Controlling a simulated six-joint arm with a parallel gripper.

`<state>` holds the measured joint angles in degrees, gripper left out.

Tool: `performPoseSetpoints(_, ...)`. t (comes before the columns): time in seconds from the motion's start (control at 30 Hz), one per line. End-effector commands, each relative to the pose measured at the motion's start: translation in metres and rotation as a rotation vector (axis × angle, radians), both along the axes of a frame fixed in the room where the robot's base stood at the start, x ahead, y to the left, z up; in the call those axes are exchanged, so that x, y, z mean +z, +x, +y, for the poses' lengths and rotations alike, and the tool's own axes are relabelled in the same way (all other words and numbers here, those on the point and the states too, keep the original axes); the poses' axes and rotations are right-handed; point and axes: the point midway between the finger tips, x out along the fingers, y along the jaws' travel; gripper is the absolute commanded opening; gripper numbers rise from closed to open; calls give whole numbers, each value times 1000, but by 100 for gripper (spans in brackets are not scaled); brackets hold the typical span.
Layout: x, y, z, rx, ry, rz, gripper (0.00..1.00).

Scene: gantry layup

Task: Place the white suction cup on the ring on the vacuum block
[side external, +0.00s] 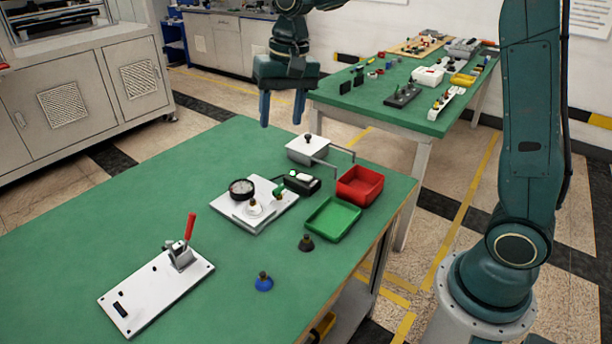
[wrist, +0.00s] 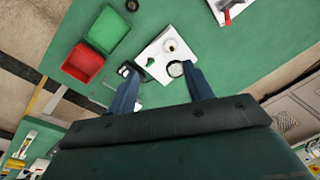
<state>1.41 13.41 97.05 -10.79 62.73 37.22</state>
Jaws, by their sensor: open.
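The white suction cup (side external: 253,209), with a brass-coloured top, stands upright on the white vacuum block (side external: 278,190), near the block's front corner. In the wrist view the cup (wrist: 170,45) shows as a pale disc on the block (wrist: 150,62). The ring cannot be made out clearly; I cannot tell whether the cup sits on it. A round dark-rimmed gauge (side external: 242,188) and a green knob (side external: 279,192) are also on the block. My gripper (side external: 282,112) is open and empty, high above the table's far end, apart from the cup. Its fingers (wrist: 162,82) show in the wrist view.
A red tray (side external: 378,197), a green tray (side external: 310,225) and a white box with pipes (side external: 306,150) stand near the block. A black cup (side external: 306,243) and a blue cup (side external: 264,282) stand in front. A red-handled toggle clamp (side external: 186,245) is on a white plate. The table's left is clear.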

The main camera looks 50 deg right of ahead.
Motion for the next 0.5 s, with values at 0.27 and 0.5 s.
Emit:
performPoseSetpoints(0.27, 33, -64, -2, 110, -34, -101, 51)
performPoseSetpoints(0.5, 46, -119, -5, 204, -72, -182, 51)
